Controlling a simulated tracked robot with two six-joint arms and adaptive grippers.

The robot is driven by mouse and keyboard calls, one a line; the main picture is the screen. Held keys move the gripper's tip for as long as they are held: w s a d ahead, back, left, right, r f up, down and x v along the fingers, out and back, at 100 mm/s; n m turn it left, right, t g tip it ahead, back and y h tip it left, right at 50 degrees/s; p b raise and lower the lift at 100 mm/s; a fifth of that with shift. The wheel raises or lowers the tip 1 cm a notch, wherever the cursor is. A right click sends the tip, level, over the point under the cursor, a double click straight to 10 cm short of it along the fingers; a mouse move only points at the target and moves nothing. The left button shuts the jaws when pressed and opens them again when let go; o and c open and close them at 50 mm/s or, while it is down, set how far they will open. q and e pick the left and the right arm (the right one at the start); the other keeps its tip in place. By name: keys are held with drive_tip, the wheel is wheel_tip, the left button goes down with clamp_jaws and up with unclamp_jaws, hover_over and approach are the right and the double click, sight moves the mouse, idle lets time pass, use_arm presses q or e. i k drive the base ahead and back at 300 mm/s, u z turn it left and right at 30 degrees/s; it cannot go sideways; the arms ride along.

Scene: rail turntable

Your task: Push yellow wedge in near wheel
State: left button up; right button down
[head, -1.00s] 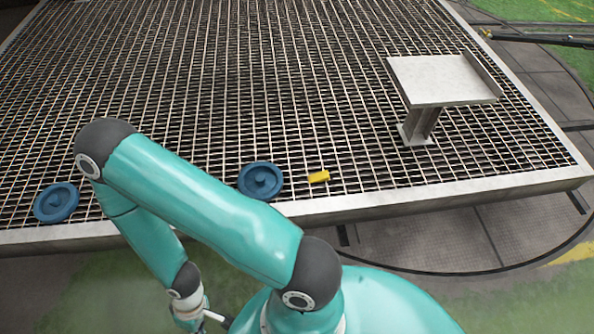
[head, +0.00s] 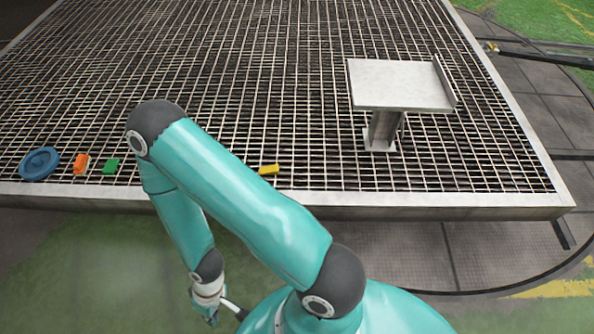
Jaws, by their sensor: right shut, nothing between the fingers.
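The yellow wedge (head: 269,169) lies on the metal grating near its front edge, just right of my arm. A blue wheel (head: 40,163) lies flat on the grating at the far left. No second wheel shows; my arm covers the grating just left of the yellow wedge. My right gripper (head: 211,315) is at the bottom of the head view, in front of the grating's edge and apart from the wedge. It is small here, shut and empty. My left gripper is out of view.
An orange piece (head: 81,164) and a green piece (head: 111,166) lie right of the blue wheel. A grey metal stand (head: 400,85) rises on the grating at right. The grating's pale front rim (head: 440,205) borders a lower floor. The grating behind is clear.

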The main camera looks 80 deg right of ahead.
sight(272, 170)
drive_tip(key=z, duration=1.5)
drive_tip(key=i, duration=0.95)
drive_tip(key=z, duration=0.05)
